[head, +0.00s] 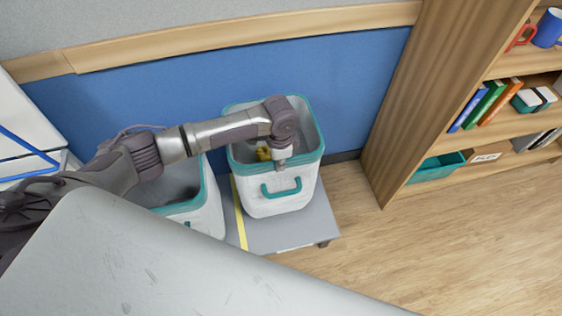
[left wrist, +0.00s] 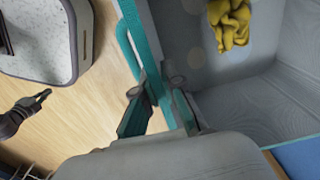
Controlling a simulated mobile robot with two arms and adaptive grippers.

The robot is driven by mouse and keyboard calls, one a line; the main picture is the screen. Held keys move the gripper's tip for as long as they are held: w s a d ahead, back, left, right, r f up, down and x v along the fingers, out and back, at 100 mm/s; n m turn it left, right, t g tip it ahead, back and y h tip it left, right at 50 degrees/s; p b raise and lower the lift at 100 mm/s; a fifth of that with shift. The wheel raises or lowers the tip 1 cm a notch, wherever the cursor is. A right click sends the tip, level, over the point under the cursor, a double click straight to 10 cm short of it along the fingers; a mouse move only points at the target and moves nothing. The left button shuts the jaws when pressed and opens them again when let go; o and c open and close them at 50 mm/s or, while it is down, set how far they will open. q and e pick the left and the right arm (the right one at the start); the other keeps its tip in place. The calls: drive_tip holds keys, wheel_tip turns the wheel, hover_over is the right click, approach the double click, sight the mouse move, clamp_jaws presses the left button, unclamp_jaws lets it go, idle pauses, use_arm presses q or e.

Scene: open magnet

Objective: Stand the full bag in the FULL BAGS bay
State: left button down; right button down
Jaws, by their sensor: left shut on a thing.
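A white bag with a teal rim and teal handle (head: 283,203) stands upright, bin-like, on the grey bench, right of a yellow line. A crumpled yellow thing lies inside it and shows in the left wrist view (left wrist: 230,22). My left gripper (head: 279,161) reaches over the bag from the left and is shut on its front rim. In the left wrist view the fingers (left wrist: 157,98) straddle the teal rim. A second teal-rimmed white bag (head: 208,213) stands left of the line, partly hidden by my arm. My right gripper (left wrist: 36,102) shows small and dark in the left wrist view; its opening is unclear.
A blue wall panel (head: 150,88) is behind. A wooden shelf (head: 432,80) with books, mugs and boxes stands at right. Wooden floor (head: 440,240) in front of it is clear.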

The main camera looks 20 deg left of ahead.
use_arm(q)
wheel_tip(320, 180, down, 2)
drive_tip(key=shift+w+f, duration=0.1)
drive_tip(key=shift+f, duration=0.15)
use_arm(e)
drive_tip(key=shift+d+f, duration=0.15)
drive_tip(key=shift+d, duration=0.05)
drive_tip(key=shift+w+d, duration=0.1)
use_arm(q)
drive_tip(key=c, duration=1.7)
unclamp_jaws()
drive_tip(key=shift+f, duration=0.25)
drive_tip(key=shift+c, duration=0.2)
drive_tip(key=o, duration=0.4)
drive_tip(key=shift+s, duration=0.2)
use_arm(e)
drive_tip(key=shift+d, duration=0.1)
use_arm(q)
drive_tip(key=shift+o, duration=0.2)
wheel_tip(320, 180, up, 12)
drive_tip(key=p, duration=0.1)
drive_tip(key=shift+s+r, duration=0.15)
use_arm(e)
drive_tip(key=shift+r, duration=0.7)
use_arm(q)
drive_tip(key=shift+d, duration=0.15)
